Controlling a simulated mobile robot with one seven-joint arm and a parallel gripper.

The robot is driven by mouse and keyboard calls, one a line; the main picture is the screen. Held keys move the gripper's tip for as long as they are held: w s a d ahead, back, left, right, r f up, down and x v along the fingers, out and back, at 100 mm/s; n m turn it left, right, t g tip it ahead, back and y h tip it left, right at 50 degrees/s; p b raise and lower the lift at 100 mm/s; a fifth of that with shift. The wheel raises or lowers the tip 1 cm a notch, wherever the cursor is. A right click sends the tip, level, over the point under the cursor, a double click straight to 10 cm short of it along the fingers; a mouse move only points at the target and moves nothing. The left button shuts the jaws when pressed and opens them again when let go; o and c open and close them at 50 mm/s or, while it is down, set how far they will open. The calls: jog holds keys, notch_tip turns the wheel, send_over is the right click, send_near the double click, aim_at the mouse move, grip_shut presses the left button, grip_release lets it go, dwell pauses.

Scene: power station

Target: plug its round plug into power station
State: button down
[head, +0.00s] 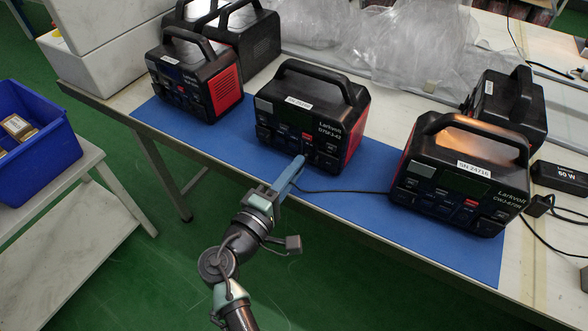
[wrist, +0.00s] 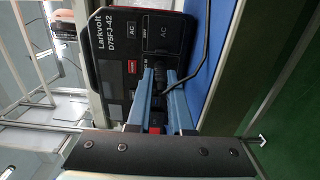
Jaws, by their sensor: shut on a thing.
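The middle power station (head: 312,118), black with a red side, stands upright on the blue mat; its label reads Larkvolt. Its front panel with AC sockets fills the wrist view (wrist: 130,50), turned sideways. My gripper (head: 301,158) is at the lower front of this panel; its blue fingers also show in the wrist view (wrist: 160,90). They are shut on a small dark plug (wrist: 158,76), mostly hidden between the fingertips. Its black cable (head: 345,192) runs right along the mat. The plug's tip and the socket facing it are hidden, so I cannot tell whether it is inserted.
Another power station (head: 463,175) stands to the right, with one behind it (head: 507,108). More stand at the left (head: 195,75). A black 50 W adapter (head: 560,178) lies at far right. Clear plastic (head: 400,45) covers the back.

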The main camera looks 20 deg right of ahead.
jog(key=shift+w+d, duration=0.15)
jog(key=shift+w+d+b, duration=0.2)
jog(key=shift+d+b, duration=0.05)
jog(key=shift+b, duration=0.05)
jog(key=shift+w+d, duration=0.15)
jog(key=shift+d, duration=0.05)
dwell(0.8)
jog(key=c, duration=0.7)
grip_release()
jog(key=shift+c, duration=0.2)
jog(key=v, duration=1.3)
jog(key=shift+p, duration=0.3)
